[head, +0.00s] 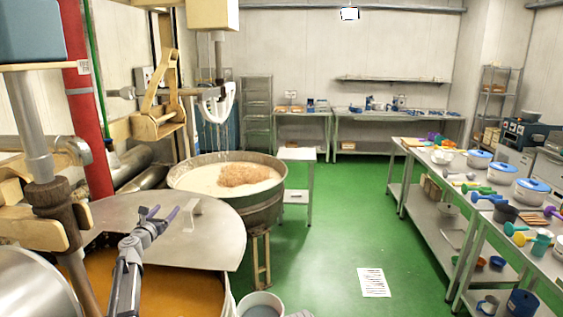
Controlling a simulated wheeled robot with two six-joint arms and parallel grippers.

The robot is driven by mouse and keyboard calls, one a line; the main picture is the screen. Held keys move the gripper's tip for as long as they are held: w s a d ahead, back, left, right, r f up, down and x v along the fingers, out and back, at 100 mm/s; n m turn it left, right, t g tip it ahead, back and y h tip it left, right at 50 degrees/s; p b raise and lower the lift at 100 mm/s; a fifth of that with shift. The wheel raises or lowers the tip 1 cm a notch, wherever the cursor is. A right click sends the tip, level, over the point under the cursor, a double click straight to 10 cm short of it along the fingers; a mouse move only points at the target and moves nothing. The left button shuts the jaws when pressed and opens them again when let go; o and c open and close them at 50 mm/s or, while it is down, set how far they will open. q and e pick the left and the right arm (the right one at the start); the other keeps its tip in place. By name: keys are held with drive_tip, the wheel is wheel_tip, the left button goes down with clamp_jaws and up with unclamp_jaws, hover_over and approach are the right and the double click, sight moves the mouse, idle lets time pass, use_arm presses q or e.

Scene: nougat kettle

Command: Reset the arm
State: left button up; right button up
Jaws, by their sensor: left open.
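My left gripper (158,217) is open and empty, with its two fingers spread. It appears over the flat metal lid (220,238) of the near kettle, left of the lid's handle (193,214). Whether it touches the lid cannot be told. My left arm comes up from the bottom left, in front of the near kettle's orange-brown contents or wall.
A large kettle (262,212) with a pale mix and a brown heap stands beyond the lid, under a mixer. A bucket (260,305) is at the bottom. Metal tables (430,198) with tubs and scoops line the right. The green floor (335,220) between is mostly clear, with a paper sheet (373,282) on it.

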use_arm(q)
drive_tip(key=s+d+f+m+g+h+b, duration=0.1)
drive_tip(key=s+d+f+m+g+h, duration=0.25)
drive_tip(key=d, duration=0.55)
drive_tip(key=s+d+f+m+g+h+b, duration=0.15)
drive_tip(key=d+f+m, duration=0.25)
drive_tip(key=d+m, duration=0.45)
drive_tip(key=s+d+f+m+g+h+b, duration=0.1)
drive_tip(key=s+d+f+m+g, duration=0.2)
drive_tip(key=s+d+f+m, duration=0.45)
drive_tip(key=s+d+f+m+g+b, duration=0.25)
drive_tip(key=s+d+f, duration=0.2)
drive_tip(key=d, duration=0.55)
drive_tip(key=s+d+f+m+g+y, duration=0.1)
drive_tip(key=s+d+f+m+g, duration=0.15)
drive_tip(key=s, duration=0.25)
drive_tip(key=s+d+f+m+g+y, duration=0.1)
drive_tip(key=s+f+m, duration=0.25)
drive_tip(key=s, duration=0.25)
drive_tip(key=s+a+f+m+g+y+b, duration=0.1)
drive_tip(key=s+f+m+g+y+b, duration=0.1)
drive_tip(key=s+m, duration=0.3)
drive_tip(key=s+a+f+m+g+y+b, duration=0.1)
drive_tip(key=s+f+m+y, duration=0.3)
drive_tip(key=s, duration=0.9)
drive_tip(key=shift+a+f+m+g+y+b, duration=0.15)
drive_tip(key=shift+a+m+g+y+b, duration=0.3)
drive_tip(key=shift+a+m+g, duration=0.35)
drive_tip(key=shift+d, duration=0.15)
